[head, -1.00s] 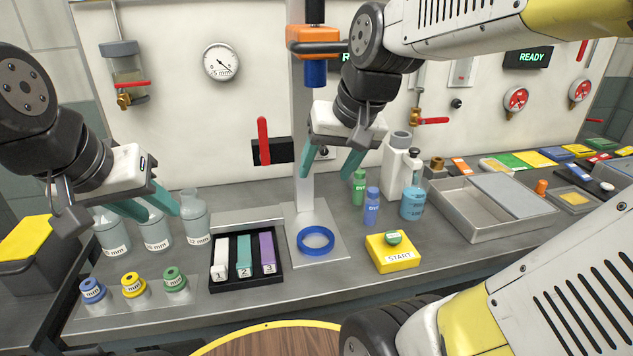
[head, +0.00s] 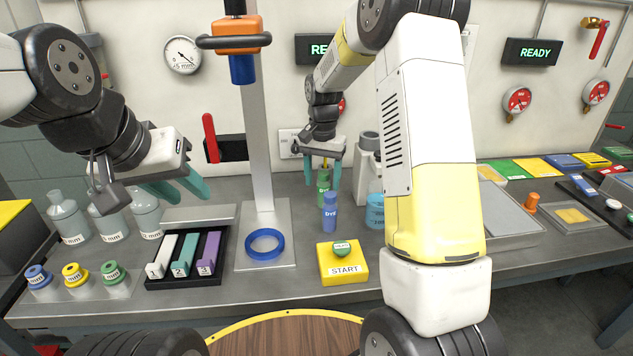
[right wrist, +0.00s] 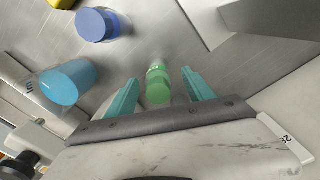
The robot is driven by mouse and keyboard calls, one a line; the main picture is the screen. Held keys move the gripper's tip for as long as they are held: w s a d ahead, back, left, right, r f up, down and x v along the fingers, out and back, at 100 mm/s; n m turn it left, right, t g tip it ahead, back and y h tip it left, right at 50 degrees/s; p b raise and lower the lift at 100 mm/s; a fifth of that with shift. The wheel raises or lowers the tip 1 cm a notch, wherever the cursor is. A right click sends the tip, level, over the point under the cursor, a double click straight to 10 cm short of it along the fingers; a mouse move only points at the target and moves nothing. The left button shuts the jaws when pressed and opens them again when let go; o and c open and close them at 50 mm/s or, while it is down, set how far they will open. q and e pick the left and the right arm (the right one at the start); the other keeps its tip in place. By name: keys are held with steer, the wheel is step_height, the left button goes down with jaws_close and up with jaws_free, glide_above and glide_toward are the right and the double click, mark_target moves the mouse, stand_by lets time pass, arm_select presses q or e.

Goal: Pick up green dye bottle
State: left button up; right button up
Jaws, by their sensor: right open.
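The green dye bottle (head: 323,186) stands upright on the grey bench, behind the blue dye bottle (head: 330,211). My right gripper (head: 322,180) is open above and around the green bottle's upper part, with one finger to each side. In the right wrist view the green bottle (right wrist: 158,84) lies between the two teal fingertips of my right gripper (right wrist: 163,92), with a gap on both sides. The blue dye bottle also shows in the right wrist view (right wrist: 97,24). My left gripper (head: 177,188) has its fingers apart with nothing between them, above the bench at the left.
A light blue flask (head: 375,211) stands just right of the dye bottles, partly behind my right arm. A yellow START box (head: 342,264) is in front. A blue ring (head: 265,243) lies on the metal plate. Glass flasks (head: 67,218) stand at the left.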

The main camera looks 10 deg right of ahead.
steer(key=f, duration=0.6)
steer(key=shift+w+d, duration=0.15)
steer(key=shift+d, duration=0.1)
jaws_close()
